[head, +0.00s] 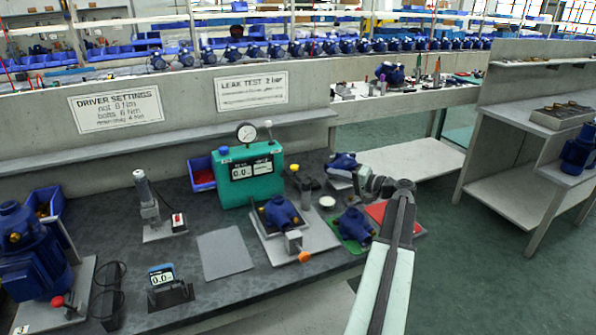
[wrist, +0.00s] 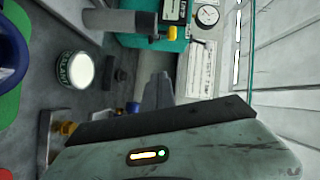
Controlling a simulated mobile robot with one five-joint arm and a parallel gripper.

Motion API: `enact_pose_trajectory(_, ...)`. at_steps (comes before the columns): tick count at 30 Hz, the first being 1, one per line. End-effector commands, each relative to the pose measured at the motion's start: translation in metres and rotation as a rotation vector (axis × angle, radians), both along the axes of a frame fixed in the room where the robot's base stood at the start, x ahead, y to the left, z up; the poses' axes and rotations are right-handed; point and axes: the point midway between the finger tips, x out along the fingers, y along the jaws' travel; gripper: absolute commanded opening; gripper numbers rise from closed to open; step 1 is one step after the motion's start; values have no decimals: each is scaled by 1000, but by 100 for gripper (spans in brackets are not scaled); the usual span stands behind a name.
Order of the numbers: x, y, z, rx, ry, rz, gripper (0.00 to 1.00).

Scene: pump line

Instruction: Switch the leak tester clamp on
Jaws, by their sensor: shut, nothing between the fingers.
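The teal leak tester (head: 262,185) stands at the back of the bench, with a round gauge on top and a display reading 0.0. In front of it, a blue pump part (head: 281,212) sits on a grey fixture plate. A metal block with an orange knob (head: 303,256) is at the plate's front edge. A post with a yellow part (head: 306,184) stands beside the tester. Which part switches the clamp is unclear. My gripper (head: 358,178) is right of the tester, partly hidden by my arm. In the wrist view its fingers (wrist: 157,82) are together and empty, apart from the tester (wrist: 150,42).
A round tin (wrist: 75,70) stands on the bench near my gripper. A blue part on a green mat (head: 354,228) and a red mat (head: 380,212) lie at the right. A bare grey mat (head: 224,253) is left of the fixture. A blue bin (head: 202,173) adjoins the tester.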

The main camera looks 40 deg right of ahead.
Motion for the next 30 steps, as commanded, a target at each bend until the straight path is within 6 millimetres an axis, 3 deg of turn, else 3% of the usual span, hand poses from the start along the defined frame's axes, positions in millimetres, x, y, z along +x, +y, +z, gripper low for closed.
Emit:
enact_pose_trajectory(11, -3, -5, 0, 0, 0, -10, 0)
enact_pose_trajectory(16, 19, -2, -3, 0, 0, -10, 0)
enact_pose_trajectory(26, 90, 8, -9, 0, 0, -12, 0)
enact_pose_trajectory(30, 91, 31, -18, 0, 1, -14, 0)
